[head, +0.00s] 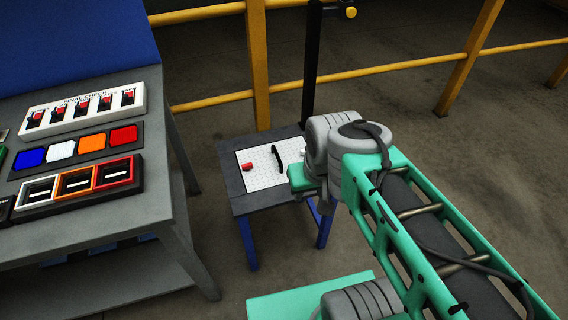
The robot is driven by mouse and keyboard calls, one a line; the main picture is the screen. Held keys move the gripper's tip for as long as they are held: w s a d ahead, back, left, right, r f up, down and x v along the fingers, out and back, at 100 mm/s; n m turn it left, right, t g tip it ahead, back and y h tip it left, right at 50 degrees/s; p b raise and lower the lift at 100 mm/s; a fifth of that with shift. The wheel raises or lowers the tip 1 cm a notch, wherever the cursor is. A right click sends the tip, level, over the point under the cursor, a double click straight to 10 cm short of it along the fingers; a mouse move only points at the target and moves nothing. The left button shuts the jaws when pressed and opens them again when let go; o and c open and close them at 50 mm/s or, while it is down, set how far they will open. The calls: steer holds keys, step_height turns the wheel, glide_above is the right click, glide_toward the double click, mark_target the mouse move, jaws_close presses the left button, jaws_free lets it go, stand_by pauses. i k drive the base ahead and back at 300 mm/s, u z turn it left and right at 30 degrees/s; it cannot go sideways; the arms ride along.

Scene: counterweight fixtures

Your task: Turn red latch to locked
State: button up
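The red latch (117,173) appears to be the red-framed square at the right end of a row of three on the grey bench at left. It has a dark face with a pale bar lying roughly crosswise; its lock markings are too small to read. An orange-framed one (76,183) and a white-framed one (38,191) sit to its left. My arm reaches in from the lower right, with its grey joint over the small table, well right of the latch and apart from it. My gripper's fingers do not show.
Behind the latches on the bench (120,225) are coloured buttons (92,143) and a white panel of red-tipped switches (84,106). A small table (237,205) holds a white pegboard (258,182) with a red piece (248,167) and black handle (277,157). Yellow rails (205,102) stand behind.

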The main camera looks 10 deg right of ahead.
mark_target(247, 167)
steer(key=u, duration=1.2)
steer(key=i, duration=0.35)
steer(key=u, duration=0.15)
